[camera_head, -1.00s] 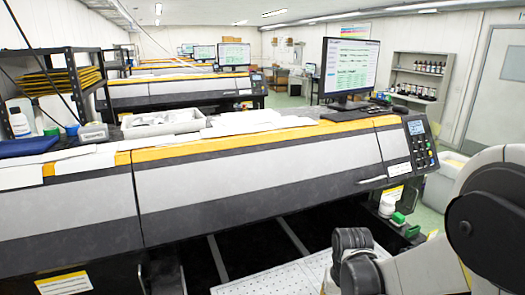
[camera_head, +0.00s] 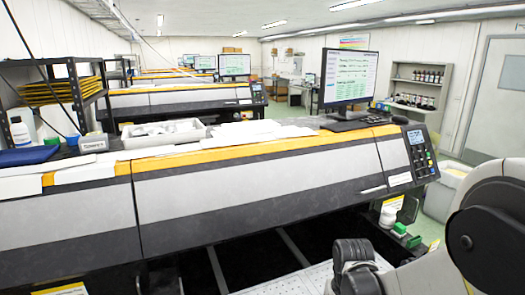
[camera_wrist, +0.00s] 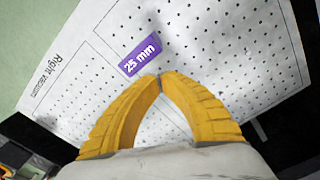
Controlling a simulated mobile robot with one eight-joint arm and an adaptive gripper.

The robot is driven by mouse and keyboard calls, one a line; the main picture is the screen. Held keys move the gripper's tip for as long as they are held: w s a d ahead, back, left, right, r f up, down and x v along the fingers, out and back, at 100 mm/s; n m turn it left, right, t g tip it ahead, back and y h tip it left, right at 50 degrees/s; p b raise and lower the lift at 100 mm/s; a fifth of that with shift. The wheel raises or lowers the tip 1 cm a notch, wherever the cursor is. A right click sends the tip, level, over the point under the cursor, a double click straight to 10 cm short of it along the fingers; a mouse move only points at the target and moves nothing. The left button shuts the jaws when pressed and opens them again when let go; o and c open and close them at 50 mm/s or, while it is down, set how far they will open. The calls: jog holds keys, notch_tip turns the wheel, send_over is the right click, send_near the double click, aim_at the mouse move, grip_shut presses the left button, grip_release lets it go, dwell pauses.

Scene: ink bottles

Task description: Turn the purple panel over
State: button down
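The purple panel (camera_wrist: 140,54) shows in the wrist view as a small tilted rectangle with white "25 mm" lettering. It lies on a white board (camera_wrist: 215,50) dotted with holes. My gripper (camera_wrist: 160,79) has two yellow ribbed fingers whose tips meet just below the panel in the picture, with nothing seen between them. Whether the tips touch the panel or hover above the board I cannot tell. In the head view the panel is not visible; only an edge of the dotted board (camera_head: 290,284) shows low in the picture.
A wide printer (camera_head: 260,185) with a yellow strip spans the head view. On it stand a monitor (camera_head: 348,76), a grey-white tray (camera_head: 163,134) and paper. A control panel (camera_head: 421,150) is at its right end. A black shelf (camera_head: 73,85) stands at left.

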jog(key=shift+f, duration=0.15)
jog(key=shift+f+b, duration=1.35)
jog(key=shift+b, duration=0.15)
jog(key=shift+s, duration=0.15)
jog(key=shift+s+d, duration=0.3)
jog(key=shift+s, duration=0.4)
jog(key=shift+s+d, duration=0.3)
jog(key=shift+s, duration=0.4)
notch_tip(320, 180, up, 8)
jog(key=p, duration=0.6)
jog(key=shift+r, duration=0.1)
